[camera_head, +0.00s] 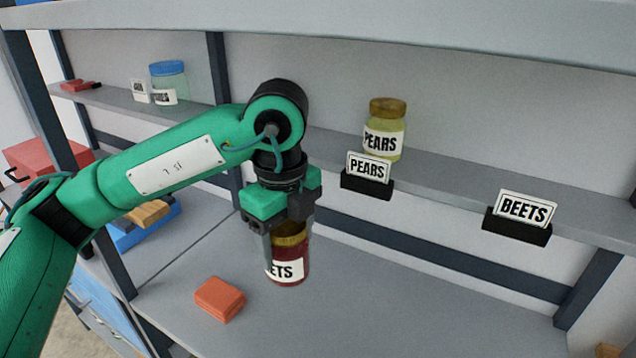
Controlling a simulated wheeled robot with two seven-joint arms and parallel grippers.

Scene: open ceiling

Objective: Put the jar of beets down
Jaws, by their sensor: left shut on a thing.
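The jar of beets (289,266) has a gold lid, dark red contents and a white label reading "ETS", partly hidden by a finger. My left gripper (286,240) points down and is shut on the jar near its lid. It holds the jar upright over the lower grey shelf (420,310); I cannot tell whether its base touches the shelf. A BEETS sign (526,209) in a black holder stands on the front edge of the upper shelf (445,187) at the right. The shelf behind that sign is bare. My right gripper is not in view.
A pears jar (385,130) stands on the upper shelf behind a PEARS sign (369,168). A blue-lidded jar (169,84) stands at the far left. An orange block (219,299) lies on the lower shelf left of the held jar. The lower shelf's right side is clear.

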